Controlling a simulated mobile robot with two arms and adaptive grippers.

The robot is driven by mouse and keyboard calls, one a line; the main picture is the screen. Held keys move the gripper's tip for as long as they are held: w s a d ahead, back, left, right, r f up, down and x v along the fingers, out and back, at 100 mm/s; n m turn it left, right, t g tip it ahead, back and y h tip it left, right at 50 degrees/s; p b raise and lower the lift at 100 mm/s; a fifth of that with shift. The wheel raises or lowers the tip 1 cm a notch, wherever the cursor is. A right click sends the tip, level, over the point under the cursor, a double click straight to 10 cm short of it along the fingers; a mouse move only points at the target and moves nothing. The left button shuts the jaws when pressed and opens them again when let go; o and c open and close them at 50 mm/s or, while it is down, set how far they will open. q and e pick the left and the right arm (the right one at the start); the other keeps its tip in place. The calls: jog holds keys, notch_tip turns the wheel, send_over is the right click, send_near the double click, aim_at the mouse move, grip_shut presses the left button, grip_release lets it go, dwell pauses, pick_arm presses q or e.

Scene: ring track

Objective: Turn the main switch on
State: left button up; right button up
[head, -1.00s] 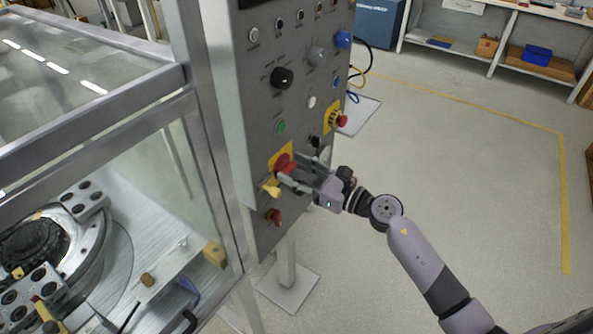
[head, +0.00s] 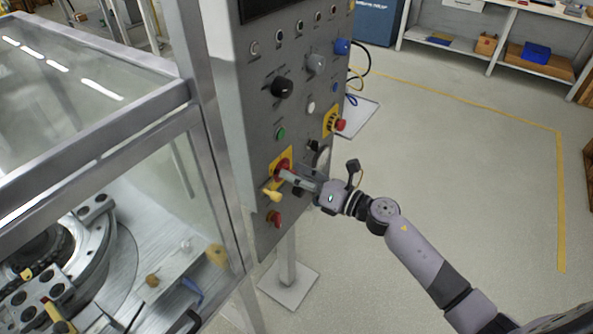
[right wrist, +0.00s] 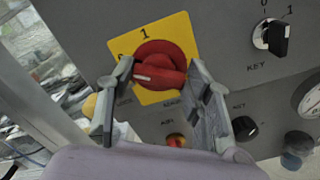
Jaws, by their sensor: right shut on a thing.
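The main switch is a red rotary knob (head: 283,166) on a yellow plate (head: 274,181) low on the grey control panel. In the right wrist view the red knob (right wrist: 160,62) has its grip bar lying nearly level, with a white mark at its left end. A "1" shows above it; a "0" at the left is partly covered by a finger. My right gripper (head: 289,178) is at the knob, shut on it, with one finger at each end of the bar (right wrist: 161,82). My left gripper is not in view.
The control panel (head: 262,108) has other knobs and buttons, a red emergency button (head: 340,125) above right and a red knob (head: 274,218) below. A glass-walled machine (head: 150,160) stands at left. Floor at right is clear.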

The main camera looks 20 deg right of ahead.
jog(key=m+p, duration=0.1)
jog(key=m, duration=0.2)
jog(key=m+p, duration=0.1)
jog(key=m, duration=0.3)
jog(key=m+p, duration=0.2)
jog(key=m, duration=0.2)
jog(key=shift+w+d+f, duration=0.1)
jog(key=shift+d+f, duration=0.05)
jog(key=shift+f, duration=0.1)
dwell(0.5)
jog(key=o, duration=1.1)
jog(key=shift+o, duration=0.2)
jog(key=v, duration=1.2)
